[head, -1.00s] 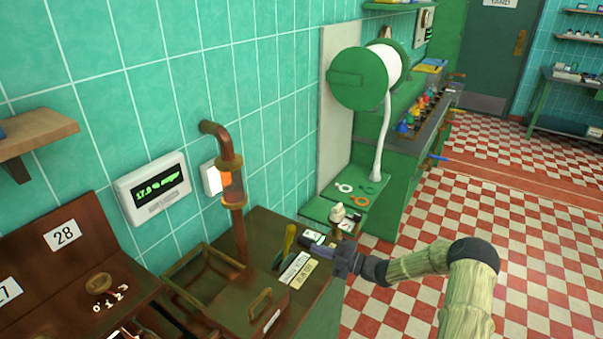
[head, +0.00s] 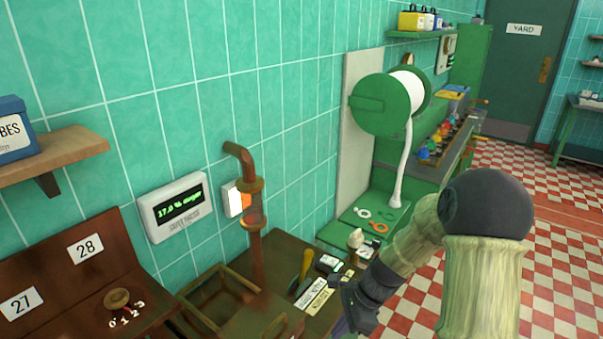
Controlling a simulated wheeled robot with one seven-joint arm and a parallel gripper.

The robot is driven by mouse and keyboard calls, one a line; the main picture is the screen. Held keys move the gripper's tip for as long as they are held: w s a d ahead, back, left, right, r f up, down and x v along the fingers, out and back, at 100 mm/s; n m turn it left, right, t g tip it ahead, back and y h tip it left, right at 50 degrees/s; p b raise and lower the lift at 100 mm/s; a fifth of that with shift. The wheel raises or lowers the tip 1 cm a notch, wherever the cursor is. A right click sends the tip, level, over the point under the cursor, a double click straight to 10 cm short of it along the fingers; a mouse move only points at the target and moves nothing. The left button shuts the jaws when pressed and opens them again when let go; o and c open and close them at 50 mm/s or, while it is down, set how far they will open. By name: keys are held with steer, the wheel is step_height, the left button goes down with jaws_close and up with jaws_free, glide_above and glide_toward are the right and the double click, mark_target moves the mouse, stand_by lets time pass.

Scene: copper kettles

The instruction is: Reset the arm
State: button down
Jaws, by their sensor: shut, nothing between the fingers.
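My arm, beige and ribbed with a dark grey elbow, reaches in from the lower right. My gripper (head: 340,327) is at the bottom edge, in front of the near bench's right side. Its fingers point down and are partly cut off by the frame. It is shut and I see nothing held in it.
The bench holds an open wooden box (head: 188,303), a yellow-handled tool (head: 304,268) and labels (head: 313,297). A copper pipe (head: 255,240) rises behind. A green drum (head: 380,104) with white hose stands beyond. Checkered floor (head: 560,260) at right is clear.

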steer(key=s+d+r+n+t+h, duration=0.3)
steer(key=s+d+r+n+h, duration=0.2)
steer(key=n, duration=1.2)
steer(key=shift+s+d+r+t, duration=0.3)
steer(key=shift+s+d+r, duration=0.35)
steer(key=shift+s+r, duration=1.55)
steer(key=shift+s+f, duration=0.25)
